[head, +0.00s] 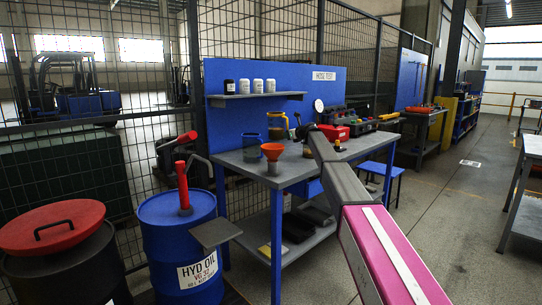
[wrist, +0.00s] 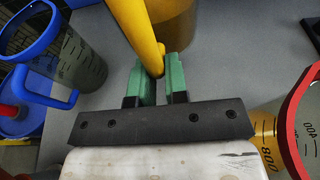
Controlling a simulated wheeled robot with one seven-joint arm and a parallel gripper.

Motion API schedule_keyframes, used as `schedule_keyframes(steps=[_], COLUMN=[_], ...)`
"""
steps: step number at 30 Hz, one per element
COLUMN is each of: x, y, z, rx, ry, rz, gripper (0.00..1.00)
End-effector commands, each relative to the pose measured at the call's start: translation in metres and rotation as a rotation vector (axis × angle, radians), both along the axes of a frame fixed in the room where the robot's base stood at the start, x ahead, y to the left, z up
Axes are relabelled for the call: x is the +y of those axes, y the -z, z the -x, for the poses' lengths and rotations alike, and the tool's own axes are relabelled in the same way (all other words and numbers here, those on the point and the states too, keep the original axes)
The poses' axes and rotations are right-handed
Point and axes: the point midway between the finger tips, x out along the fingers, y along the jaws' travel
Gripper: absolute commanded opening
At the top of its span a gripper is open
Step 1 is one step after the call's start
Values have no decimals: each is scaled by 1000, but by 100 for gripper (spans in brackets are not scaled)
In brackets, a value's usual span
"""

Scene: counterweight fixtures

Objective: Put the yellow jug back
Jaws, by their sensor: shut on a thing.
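The yellow jug (head: 277,126) is at the back of the grey workbench (head: 235,161) in the head view, next to the blue panel. In the wrist view my gripper (wrist: 161,75) has its green fingers closed on either side of the yellow jug's handle. The jug's yellow body (wrist: 176,22) shows at the top of that view, cut off by the frame. I cannot tell whether its base touches the bench. In the head view my gripper (head: 299,131) is small, and its fingers are hard to make out.
A blue-rimmed jug (wrist: 70,50) stands left of my gripper; a red-rimmed graduated vessel (wrist: 290,130) with amber liquid is close at right. An orange funnel (head: 272,151) is near the bench front. A shelf (head: 255,96) holds several small bottles. A red box (head: 333,131) is to the right.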

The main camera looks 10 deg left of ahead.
Motion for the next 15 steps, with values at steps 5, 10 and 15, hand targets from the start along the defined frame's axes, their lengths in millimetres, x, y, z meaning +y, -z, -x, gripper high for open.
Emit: schedule_keyframes(steps=[5,10,15], x=[12,13,13], y=[0,16,45], z=[-11,-10,-10], rx=[21,23,23], ry=[-22,-24,-23], rz=[-21,-23,-22], gripper=[0,0,0])
